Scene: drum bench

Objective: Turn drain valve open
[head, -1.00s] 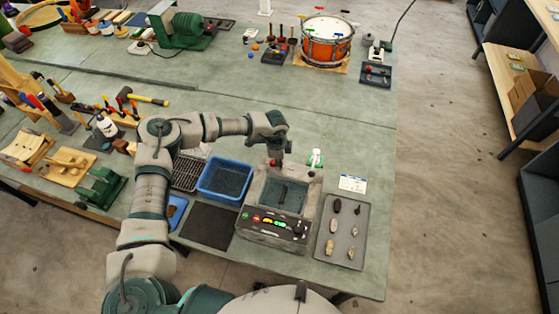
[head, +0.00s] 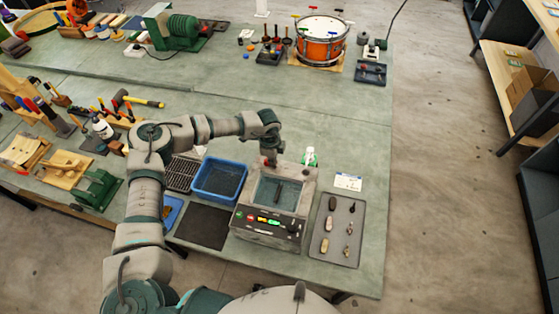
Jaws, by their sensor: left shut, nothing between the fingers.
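A grey bench-top bath unit (head: 262,225) with a dark liquid-filled basin and a front panel of coloured buttons stands near the bench's front edge. A dark bar shape shows in its basin. A small red part (head: 266,160) shows at the unit's back-left corner, right at my fingertips. It may be the drain valve's handle, but it is too small and too covered to tell, and so is its turn angle. My left gripper (head: 270,158) points down at this corner, shut and empty. Whether it touches the red part cannot be told. My right gripper is not in view.
A blue tub (head: 219,179) and a dark mat (head: 204,227) lie left of the unit. A grey tray (head: 352,254) with several small pieces is on its right. A green-and-white bottle (head: 310,157) and a white card (head: 348,182) stand close behind. The bench middle is clear.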

